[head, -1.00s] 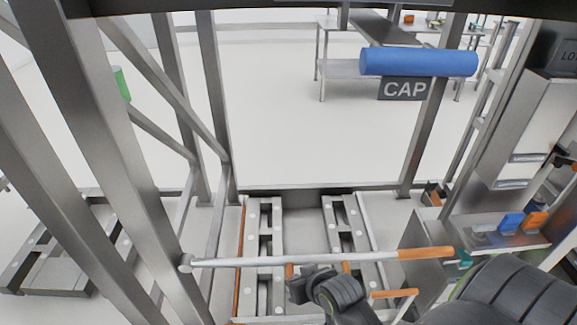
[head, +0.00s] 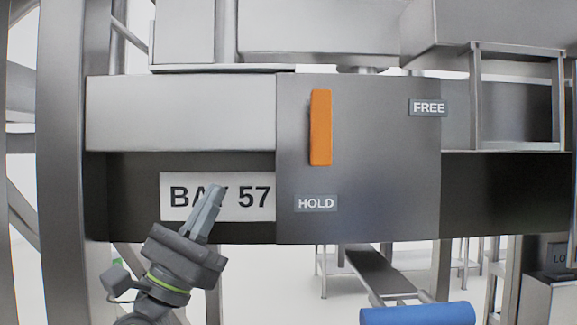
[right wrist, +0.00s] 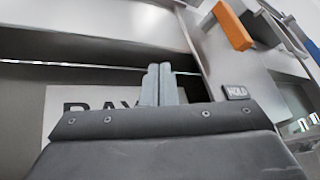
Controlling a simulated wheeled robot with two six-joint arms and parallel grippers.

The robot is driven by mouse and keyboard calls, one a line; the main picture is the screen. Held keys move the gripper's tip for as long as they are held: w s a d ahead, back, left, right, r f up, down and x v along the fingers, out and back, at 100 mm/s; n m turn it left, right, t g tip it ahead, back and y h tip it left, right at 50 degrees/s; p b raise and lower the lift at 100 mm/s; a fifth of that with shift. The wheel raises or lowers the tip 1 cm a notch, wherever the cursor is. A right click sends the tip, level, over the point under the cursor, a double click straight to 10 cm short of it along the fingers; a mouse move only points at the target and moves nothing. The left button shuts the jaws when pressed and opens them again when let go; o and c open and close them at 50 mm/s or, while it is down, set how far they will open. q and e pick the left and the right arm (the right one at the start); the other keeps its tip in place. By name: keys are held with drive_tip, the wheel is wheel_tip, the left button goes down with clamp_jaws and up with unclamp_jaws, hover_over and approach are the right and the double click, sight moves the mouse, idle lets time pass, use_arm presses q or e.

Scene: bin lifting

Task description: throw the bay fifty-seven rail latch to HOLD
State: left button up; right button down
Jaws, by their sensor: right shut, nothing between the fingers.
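The orange latch handle (head: 320,127) stands vertical on a dark grey plate (head: 375,170). Its lower end is above the HOLD label (head: 316,203), and the FREE label (head: 429,107) is off to its right. I cannot tell which end it pivots at. My right gripper (head: 215,190) is shut and empty, in front of the BAY 57 sign (head: 255,198), left of and below the handle and apart from it in the picture. In the right wrist view the shut fingers (right wrist: 159,72) show left of the handle (right wrist: 233,27) and the HOLD label (right wrist: 236,92). My left gripper is not in view.
A grey rail beam (head: 180,113) runs left of the plate. Metal posts (head: 60,150) stand at the left. A blue cylinder (head: 418,314) is at the bottom right, with a bench (head: 380,272) beyond. The area in front of the plate looks clear.

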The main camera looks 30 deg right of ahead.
sight(319, 127)
drive_tip(key=s+a+r+m+y, duration=0.6)
drive_tip(key=s+r+m+y, duration=0.2)
drive_tip(key=m+y, duration=0.3)
drive_tip(key=shift+s+r+m+y, duration=0.15)
drive_tip(key=shift+s+m+y, duration=0.15)
drive_tip(key=shift+s+m, duration=0.7)
drive_tip(key=shift+w, duration=0.15)
drive_tip(key=shift+g, duration=0.3)
drive_tip(key=s+p+x, duration=0.1)
drive_tip(key=p+x, duration=0.1)
drive_tip(key=x, duration=0.2)
drive_tip(key=s+p+x, duration=0.1)
drive_tip(key=p+x, duration=0.1)
drive_tip(key=x, duration=0.2)
drive_tip(key=s+p+x, duration=0.1)
drive_tip(key=p+x, duration=0.2)
drive_tip(key=x, duration=0.2)
drive_tip(key=shift+w+d+r, duration=0.1)
drive_tip(key=shift+d, duration=0.15)
